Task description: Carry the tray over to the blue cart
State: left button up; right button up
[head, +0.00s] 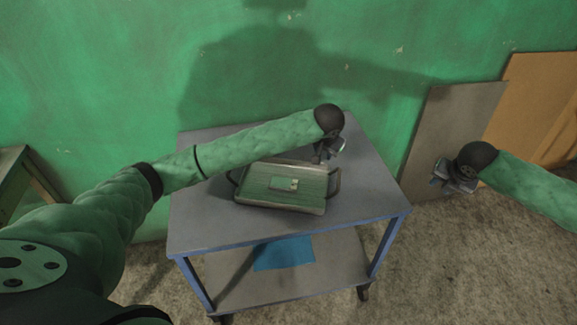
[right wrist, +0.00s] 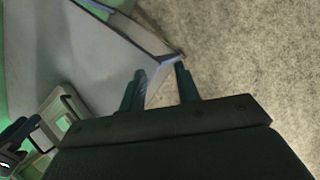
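The tray (head: 262,201) is greenish with a dark handle at each short end. It rests on the grey top of the blue-framed cart (head: 200,228), and a small pale-green item (head: 284,183) lies in it. My left arm reaches across the tray. My left gripper (head: 324,157) is just above the tray's right end, near that handle; its fingers are too small to read. My right gripper (head: 440,180) is off the cart's right side, empty. In the right wrist view its fingers (right wrist: 160,85) stand apart, with the cart's corner below and the tray's end (right wrist: 62,118) at lower left.
A blue sheet (head: 284,253) lies on the cart's lower shelf (head: 325,270). A grey board (head: 445,125) and an orange-brown board (head: 535,95) lean on the green wall behind. A wooden table (head: 12,170) stands at far left. The floor right of the cart is clear.

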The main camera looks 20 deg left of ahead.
jog(key=a+v, duration=0.1)
jog(key=v, duration=1)
jog(key=shift+d+r, duration=0.2)
jog(key=shift+r, duration=0.2)
